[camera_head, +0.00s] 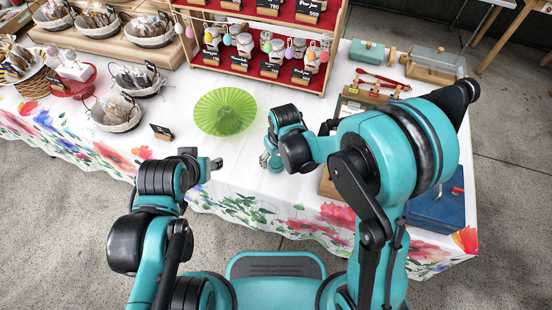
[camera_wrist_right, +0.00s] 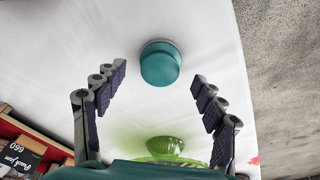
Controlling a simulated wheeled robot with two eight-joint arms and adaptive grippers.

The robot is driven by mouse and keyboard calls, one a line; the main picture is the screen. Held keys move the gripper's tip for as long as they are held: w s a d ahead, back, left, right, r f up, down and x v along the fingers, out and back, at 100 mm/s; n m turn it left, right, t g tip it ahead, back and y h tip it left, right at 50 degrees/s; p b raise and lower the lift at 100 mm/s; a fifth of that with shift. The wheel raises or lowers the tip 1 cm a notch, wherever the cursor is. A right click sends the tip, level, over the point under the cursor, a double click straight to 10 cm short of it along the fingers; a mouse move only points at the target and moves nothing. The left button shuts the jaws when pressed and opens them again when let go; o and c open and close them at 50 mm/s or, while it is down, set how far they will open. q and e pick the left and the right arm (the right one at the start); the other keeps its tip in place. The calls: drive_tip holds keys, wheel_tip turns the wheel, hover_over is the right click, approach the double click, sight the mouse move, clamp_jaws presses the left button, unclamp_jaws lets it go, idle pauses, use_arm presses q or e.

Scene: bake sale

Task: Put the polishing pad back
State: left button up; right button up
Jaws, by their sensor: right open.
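A teal, round, puck-like piece (camera_wrist_right: 160,64), which looks like the polishing pad, is on the white tablecloth in the right wrist view. My right gripper (camera_wrist_right: 162,92) is open, with its dark-padded fingers spread on either side of that view. The teal piece appears between and beyond the fingertips, and I see no contact. In the head view my right gripper (camera_head: 268,158) is low over the table, right of the green ribbed glass piece (camera_head: 225,111). My left gripper (camera_head: 212,163) is at the table's front edge; its finger opening is unclear. The pad is not clear in the head view.
A wooden jar shelf (camera_head: 262,67) stands behind. Baskets (camera_head: 116,114) and a small dark sign (camera_head: 161,132) are at left. Red-handled tools (camera_head: 383,79), a teal box (camera_head: 367,52) and a blue box (camera_head: 437,211) are at right. Some tablecloth between the grippers is clear.

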sight(279, 166)
wheel_tip(279, 166, up, 9)
drive_tip(key=s+p, duration=0.1)
drive_tip(key=p, duration=0.2)
drive_tip(key=s+d+r+m+t, duration=0.2)
drive_tip(key=s+d+r, duration=0.3)
drive_tip(key=d, duration=0.4)
drive_tip(key=s+d+r+m+t, duration=0.3)
drive_tip(key=s+d+r, duration=0.2)
drive_tip(key=d+r, duration=0.2)
drive_tip(key=shift+s+d+m+t+h, duration=0.3)
drive_tip(key=shift+s+d+m+h, duration=0.1)
drive_tip(key=shift+d, duration=0.45)
drive_tip(key=shift+r, duration=0.1)
